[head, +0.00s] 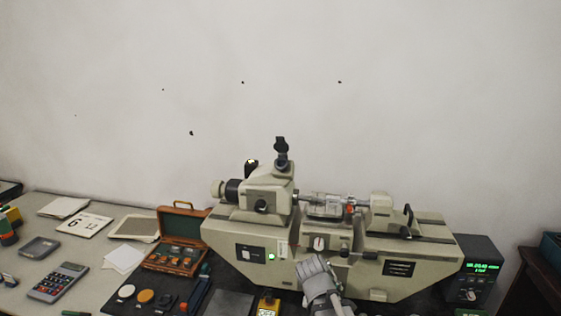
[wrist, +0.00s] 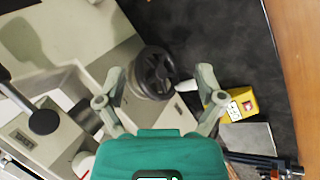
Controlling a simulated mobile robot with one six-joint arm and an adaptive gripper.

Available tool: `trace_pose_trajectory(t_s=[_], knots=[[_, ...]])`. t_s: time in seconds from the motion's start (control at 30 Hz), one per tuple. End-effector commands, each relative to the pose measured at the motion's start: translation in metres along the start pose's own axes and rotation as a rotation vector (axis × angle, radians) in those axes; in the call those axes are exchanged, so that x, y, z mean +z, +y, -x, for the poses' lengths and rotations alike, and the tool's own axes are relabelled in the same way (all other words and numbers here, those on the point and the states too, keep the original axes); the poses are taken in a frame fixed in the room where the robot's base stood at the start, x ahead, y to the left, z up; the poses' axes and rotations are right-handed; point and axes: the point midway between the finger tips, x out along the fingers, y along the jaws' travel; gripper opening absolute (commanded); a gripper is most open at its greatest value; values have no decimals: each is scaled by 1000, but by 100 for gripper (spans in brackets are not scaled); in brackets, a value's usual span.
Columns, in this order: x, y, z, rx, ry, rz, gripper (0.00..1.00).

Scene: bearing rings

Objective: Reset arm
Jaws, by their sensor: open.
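My gripper (wrist: 161,76) is open in the wrist view, its two grey-green fingers spread apart with nothing held between them. A black handwheel (wrist: 153,72) of the machine shows between and beyond the fingertips; I cannot tell how far off it is. In the head view, a pale grey part of my arm (head: 318,278) shows in front of the beige measuring machine (head: 420,268), low in the middle. The fingers cannot be made out there.
An open brown case (head: 175,254) with rings stands left of the machine. A yellow box (head: 268,306) sits in front and also shows in the wrist view (wrist: 240,104). A calculator (head: 58,282) lies left; a digital readout (head: 478,275) stands right. The wall area above is clear.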

Motion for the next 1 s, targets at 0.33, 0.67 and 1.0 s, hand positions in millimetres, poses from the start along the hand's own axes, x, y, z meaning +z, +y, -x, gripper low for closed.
trace_pose_trajectory(t_s=[0.33,0.67,1.0], knots=[[54,-38,-8,-388,-95,-565,87],[63,-49,-4,-505,-143,-725,87],[63,-48,-4,-502,-142,-722,87]])
